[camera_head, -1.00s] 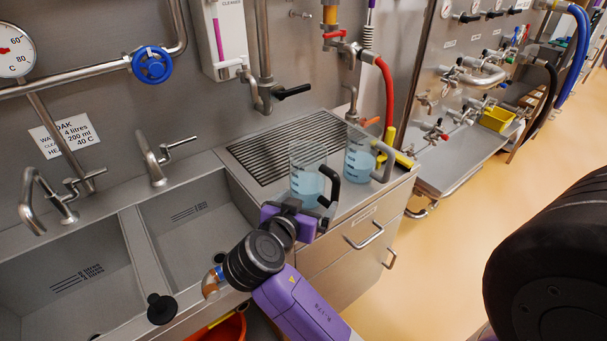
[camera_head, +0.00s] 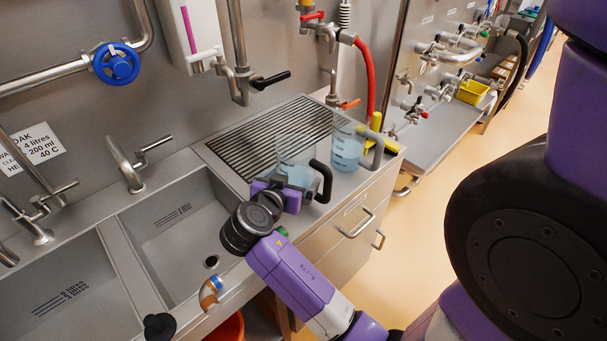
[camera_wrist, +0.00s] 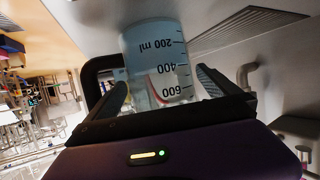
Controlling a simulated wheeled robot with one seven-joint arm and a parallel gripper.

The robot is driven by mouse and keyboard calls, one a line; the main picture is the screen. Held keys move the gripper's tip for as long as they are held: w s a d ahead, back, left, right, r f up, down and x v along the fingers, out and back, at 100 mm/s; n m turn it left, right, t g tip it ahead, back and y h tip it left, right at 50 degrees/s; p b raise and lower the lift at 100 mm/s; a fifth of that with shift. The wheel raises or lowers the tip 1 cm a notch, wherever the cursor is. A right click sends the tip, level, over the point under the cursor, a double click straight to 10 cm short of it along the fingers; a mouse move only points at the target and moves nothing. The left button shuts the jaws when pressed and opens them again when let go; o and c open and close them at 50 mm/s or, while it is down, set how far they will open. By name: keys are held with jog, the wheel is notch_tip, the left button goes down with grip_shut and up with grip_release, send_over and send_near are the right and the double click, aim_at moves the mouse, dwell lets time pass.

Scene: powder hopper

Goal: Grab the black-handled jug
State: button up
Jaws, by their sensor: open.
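The black-handled jug (camera_head: 299,171) is clear with blue liquid and stands on the steel counter at the front of the ribbed drainer. Its black handle (camera_head: 322,181) points right in the head view. My gripper (camera_head: 279,193) is low in front of the jug and partly hides its base. In the wrist view the jug (camera_wrist: 155,60) appears upside down with 200, 400 and 600 marks. The open fingers (camera_wrist: 165,90) stand on either side of it, with the handle (camera_wrist: 98,68) beyond the left finger. I cannot tell whether either finger touches the jug.
A second jug (camera_head: 346,146) with a grey handle and blue liquid stands close behind to the right. A yellow-handled tool (camera_head: 376,124) lies beside it. Sinks (camera_head: 180,240) are to the left, with a tap (camera_head: 128,165). A red hose (camera_head: 366,75) hangs behind.

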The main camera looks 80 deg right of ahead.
jog(key=shift+x, duration=1.15)
jog(key=c, duration=1.7)
jog(key=shift+r, duration=0.1)
jog(key=shift+c, duration=1.3)
jog(key=shift+r, duration=0.2)
